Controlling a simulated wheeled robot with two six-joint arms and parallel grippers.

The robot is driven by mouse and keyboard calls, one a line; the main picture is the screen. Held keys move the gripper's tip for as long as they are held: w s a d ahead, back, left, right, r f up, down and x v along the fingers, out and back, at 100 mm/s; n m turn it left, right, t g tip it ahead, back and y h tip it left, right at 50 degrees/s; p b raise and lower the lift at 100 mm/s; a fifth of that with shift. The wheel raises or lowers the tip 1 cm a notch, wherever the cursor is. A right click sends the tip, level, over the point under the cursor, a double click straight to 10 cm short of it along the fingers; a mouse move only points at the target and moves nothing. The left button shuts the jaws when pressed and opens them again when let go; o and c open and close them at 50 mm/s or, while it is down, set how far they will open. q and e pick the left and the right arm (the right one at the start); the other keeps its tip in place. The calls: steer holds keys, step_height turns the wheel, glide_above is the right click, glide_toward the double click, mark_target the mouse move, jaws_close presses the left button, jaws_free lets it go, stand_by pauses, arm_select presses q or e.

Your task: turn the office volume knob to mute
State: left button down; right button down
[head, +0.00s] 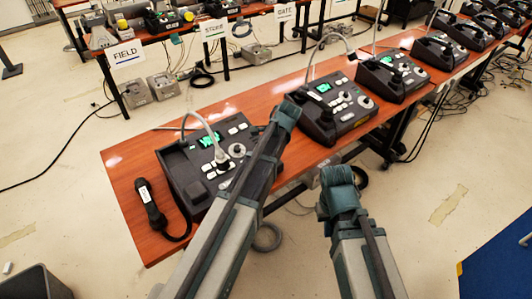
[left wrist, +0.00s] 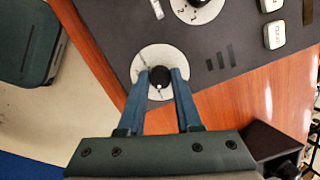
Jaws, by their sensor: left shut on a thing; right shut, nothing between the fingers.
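A small black knob (left wrist: 159,77) stands on a round pale dial (left wrist: 146,61) at the corner of a dark phone console, seen in the left wrist view. My left gripper (left wrist: 161,72) is shut on this knob, one blue-green finger on each side. A small white mark shows near the knob's lower edge. In the head view the nearest console (head: 181,162) is partly covered by my left arm, which hides the held knob and the fingertips. I cannot read any label on the dial. My right gripper (head: 339,179) is shut and empty, apart from the consoles, in front of the table.
A black handset (head: 150,206) lies left of the nearest console on the red-brown table (head: 122,170). A second console (head: 318,127) and several more stand along the table to the right. Signs such as FIELD (head: 125,54) hang on the table behind. A bin (head: 35,284) stands lower left.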

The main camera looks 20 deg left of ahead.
arm_select(q)
steer(key=shift+n, duration=0.4)
steer(key=c, duration=0.6)
jaws_free()
steer(key=shift+r, duration=0.15)
steer(key=p+v, duration=1.3)
steer(key=shift+d+r, duration=0.15)
steer(key=shift+r, duration=0.1)
